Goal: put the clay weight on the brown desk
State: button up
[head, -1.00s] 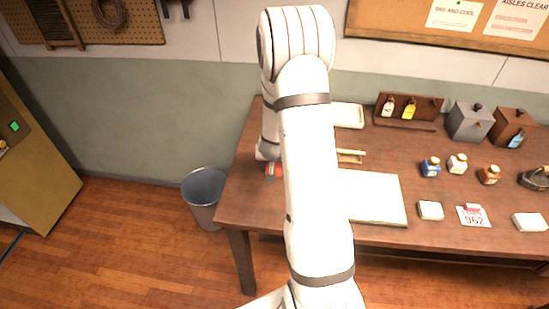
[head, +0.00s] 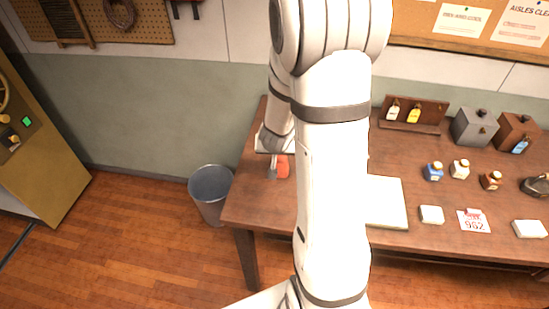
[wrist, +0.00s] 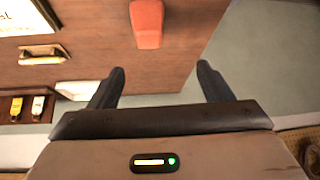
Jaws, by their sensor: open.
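A clay-red block (head: 282,167), which looks like the clay weight, sits at the left end of the brown desk (head: 255,205) in the head view. In the wrist view the block (wrist: 147,25) is at the top, over the brown desk top (wrist: 100,60), beyond my fingertips and left of the middle between them. My gripper (wrist: 160,76) is open, with nothing between its two dark fingers. In the head view my arm hides much of the gripper, which is close to the block.
A grey bin (head: 210,190) stands on the floor at left. In the wrist view a wooden holder (wrist: 42,55) lies left.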

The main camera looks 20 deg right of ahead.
jog(key=s+a+r+n+y, duration=0.2)
jog(key=s+a+r, duration=0.4)
jog(key=r, duration=0.2)
jog(key=s+a+r+n+y, duration=0.2)
jog(key=s+a+r, duration=0.4)
jog(key=r, duration=0.2)
jog(key=s+r+n+g+h, duration=0.1)
jog(key=s+r, duration=0.3)
jog(key=s, duration=0.5)
jog(key=shift+s+d+g, duration=0.15)
jog(key=shift+s+g, duration=0.15)
jog(key=shift+f, duration=0.15)
